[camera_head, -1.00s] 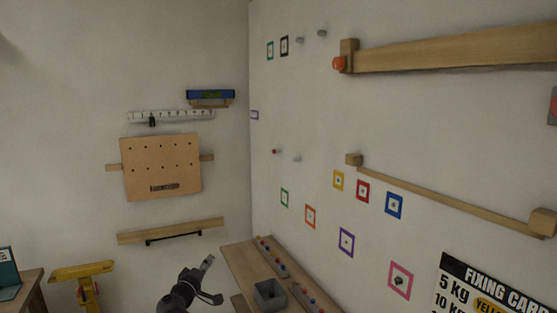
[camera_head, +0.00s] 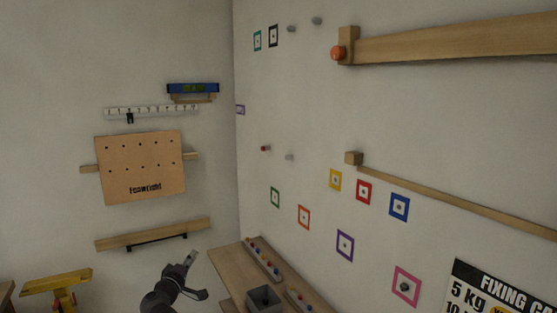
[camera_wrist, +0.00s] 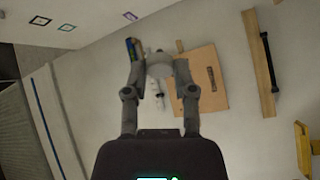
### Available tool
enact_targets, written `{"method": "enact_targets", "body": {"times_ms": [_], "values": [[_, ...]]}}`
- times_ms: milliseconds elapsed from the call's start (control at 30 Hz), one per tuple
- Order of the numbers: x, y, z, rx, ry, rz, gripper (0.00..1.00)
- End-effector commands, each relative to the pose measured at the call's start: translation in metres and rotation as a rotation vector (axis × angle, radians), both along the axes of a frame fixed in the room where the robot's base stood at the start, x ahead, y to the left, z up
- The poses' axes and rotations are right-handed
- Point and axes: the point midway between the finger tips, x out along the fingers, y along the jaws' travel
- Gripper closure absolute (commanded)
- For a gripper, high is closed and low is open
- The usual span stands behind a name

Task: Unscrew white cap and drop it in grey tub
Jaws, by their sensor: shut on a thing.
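My gripper (camera_head: 188,272) is low in the head view, left of the grey tub and in front of the left wall. In the wrist view my gripper (camera_wrist: 160,68) is shut on a pale round piece (camera_wrist: 159,67) that looks like the white cap, shaded grey. In the head view a small light piece shows at its tips. The grey tub (camera_head: 249,301) is square and open-topped and stands on a wooden shelf (camera_head: 229,268) at the right wall, to the right of my gripper. The tub is not visible in the wrist view.
Rails with colored bits (camera_head: 264,262) flank the tub on the shelf. The right wall bears pale studs (camera_head: 289,157), a red stud (camera_head: 265,148), colored square frames and wooden beams (camera_head: 450,42). A pegboard (camera_head: 140,165) hangs left. A yellow stand (camera_head: 56,283) is lower left.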

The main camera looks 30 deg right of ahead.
Motion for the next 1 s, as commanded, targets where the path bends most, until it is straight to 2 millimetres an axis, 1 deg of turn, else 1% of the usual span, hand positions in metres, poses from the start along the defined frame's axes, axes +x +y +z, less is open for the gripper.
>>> {"method": "enact_targets", "body": {"times_ms": [267,367,467,567,667,767,1000], "values": [[0.000,0.001,-0.001,0.000,0.000,0.000,0.99],[0.001,-0.004,-0.005,0.000,-0.001,-0.012,0.99],[0.003,-0.015,-0.013,0.000,-0.001,-0.039,0.99],[0.006,-0.032,-0.024,0.000,-0.001,-0.080,0.99],[0.008,-0.057,-0.038,0.000,-0.001,-0.139,0.99],[0.010,-0.086,-0.054,-0.001,-0.001,-0.208,0.99],[0.007,-0.162,-0.094,-0.001,-0.001,-0.390,0.99]]}}
